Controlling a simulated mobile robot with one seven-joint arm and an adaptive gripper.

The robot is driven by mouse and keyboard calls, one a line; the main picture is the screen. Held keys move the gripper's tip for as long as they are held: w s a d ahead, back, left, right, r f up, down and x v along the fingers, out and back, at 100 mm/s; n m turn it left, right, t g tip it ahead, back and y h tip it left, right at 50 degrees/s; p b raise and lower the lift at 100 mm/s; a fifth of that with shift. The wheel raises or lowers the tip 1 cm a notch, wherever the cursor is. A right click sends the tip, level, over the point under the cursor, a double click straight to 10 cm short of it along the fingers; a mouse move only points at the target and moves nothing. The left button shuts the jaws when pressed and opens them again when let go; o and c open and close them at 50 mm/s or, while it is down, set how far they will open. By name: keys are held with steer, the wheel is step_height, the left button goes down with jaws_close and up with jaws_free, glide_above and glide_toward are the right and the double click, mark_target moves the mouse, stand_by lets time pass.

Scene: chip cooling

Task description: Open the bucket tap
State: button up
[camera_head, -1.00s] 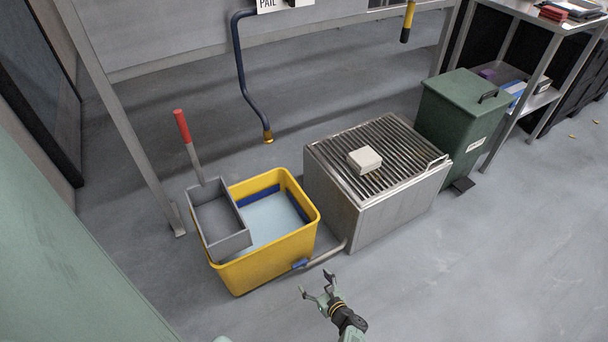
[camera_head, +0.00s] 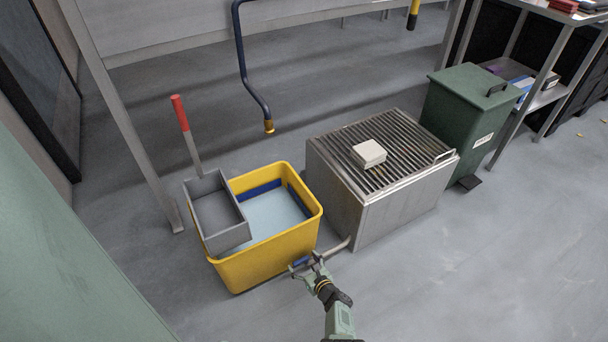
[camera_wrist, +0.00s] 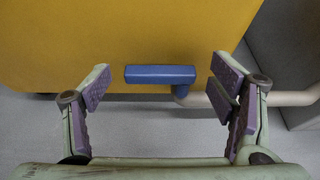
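The yellow bucket (camera_head: 268,262) stands on the floor and holds pale blue liquid. Its blue tap handle (camera_wrist: 160,74) lies level across the front of the bucket wall in the wrist view; in the head view the tap (camera_head: 299,262) is partly covered by my gripper. A grey pipe (camera_wrist: 285,97) joins the tap on its right. My gripper (camera_wrist: 160,88) is open, with its purple-padded fingers on either side of the tap handle. Clear gaps show between the handle and both fingers. My gripper also shows in the head view (camera_head: 306,266) at the bucket's lower right corner.
A metal box with a slatted top (camera_head: 350,205) stands right of the bucket, with a pale block (camera_head: 369,153) on it. A grey tray with a red handle (camera_head: 217,213) rests on the bucket's left rim. A green bin (camera_head: 463,120) stands farther right. The front floor is clear.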

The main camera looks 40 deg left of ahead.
steer(key=c, duration=1.1)
steer(key=shift+o, duration=0.2)
steer(key=shift+d+f+b, duration=0.1)
steer(key=shift+d+b, duration=0.05)
steer(key=shift+b, duration=0.25)
steer(key=w+n+g+h+b, duration=0.1)
steer(key=n+g+b, duration=0.3)
steer(key=b, duration=0.5)
steer(key=w+d+n+g+h+b, duration=0.1)
steer(key=n+g+b, duration=0.4)
steer(key=b, duration=0.4)
steer(key=w+d+n+g+h+b, duration=0.1)
steer(key=n+g+b, duration=0.4)
steer(key=b, duration=0.4)
steer(key=shift+f+g+h, duration=0.1)
steer(key=shift+g+h, duration=0.2)
steer(key=shift+g, duration=0.2)
steer(key=shift+r+b, duration=0.2)
steer(key=shift+b, duration=0.1)
steer(key=o, duration=1.2)
steer(key=shift+c, duration=0.2)
